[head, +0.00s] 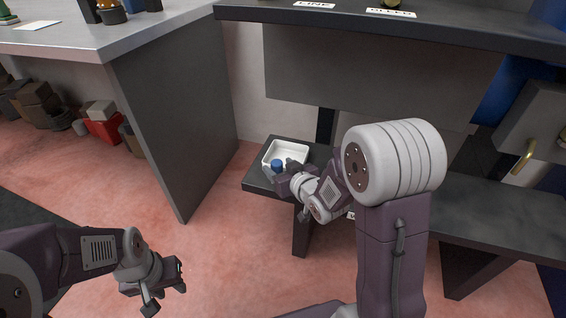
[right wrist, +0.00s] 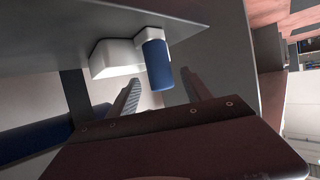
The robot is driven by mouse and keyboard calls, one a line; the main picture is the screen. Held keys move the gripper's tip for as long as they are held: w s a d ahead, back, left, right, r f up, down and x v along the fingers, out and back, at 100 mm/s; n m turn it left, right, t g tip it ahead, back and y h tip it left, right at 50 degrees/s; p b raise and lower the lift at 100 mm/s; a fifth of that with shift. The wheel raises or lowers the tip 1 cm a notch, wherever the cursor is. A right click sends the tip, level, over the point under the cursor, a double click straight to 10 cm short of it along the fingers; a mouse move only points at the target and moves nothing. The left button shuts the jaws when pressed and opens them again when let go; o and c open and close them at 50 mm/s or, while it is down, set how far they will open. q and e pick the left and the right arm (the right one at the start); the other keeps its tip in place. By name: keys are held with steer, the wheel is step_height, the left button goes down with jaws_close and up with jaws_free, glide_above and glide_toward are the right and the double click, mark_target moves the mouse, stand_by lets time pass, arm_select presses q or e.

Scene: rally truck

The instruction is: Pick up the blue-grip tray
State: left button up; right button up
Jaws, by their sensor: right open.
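The white tray (head: 299,149) sits on the left end of the low dark bench, with its blue grip (head: 277,163) on the near side. In the right wrist view the blue grip (right wrist: 157,66) sticks out from the white tray (right wrist: 113,59). My right gripper (head: 284,175) is close beside the grip. In the wrist view the fingers of my right gripper (right wrist: 158,92) are apart, with the grip just beyond and between their tips; I see no contact. My left gripper (head: 165,288) hangs empty over the floor at lower left; its finger spacing is unclear.
The low bench (head: 490,213) runs right and its top looks clear there. A dark shelf (head: 440,31) overhangs it. A grey counter (head: 160,45) with a side panel stands at left. Several boxes (head: 100,120) lie beneath it. The pink floor (head: 215,230) in front is open.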

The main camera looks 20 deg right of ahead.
steer(key=b+x, duration=0.1)
steer(key=x, duration=0.1)
steer(key=b+x, duration=0.2)
steer(key=x, duration=0.1)
steer(key=shift+s+f+b, duration=0.1)
steer(key=shift+f+b, duration=0.15)
steer(key=shift+b, duration=0.05)
steer(key=shift+r, duration=0.15)
steer(key=shift+c, duration=0.4)
jaws_close()
steer(key=shift+r, duration=0.1)
steer(key=s+d+r+p, duration=0.7)
steer(key=s+r, duration=0.1)
steer(key=r, duration=0.3)
steer(key=shift+s, duration=0.4)
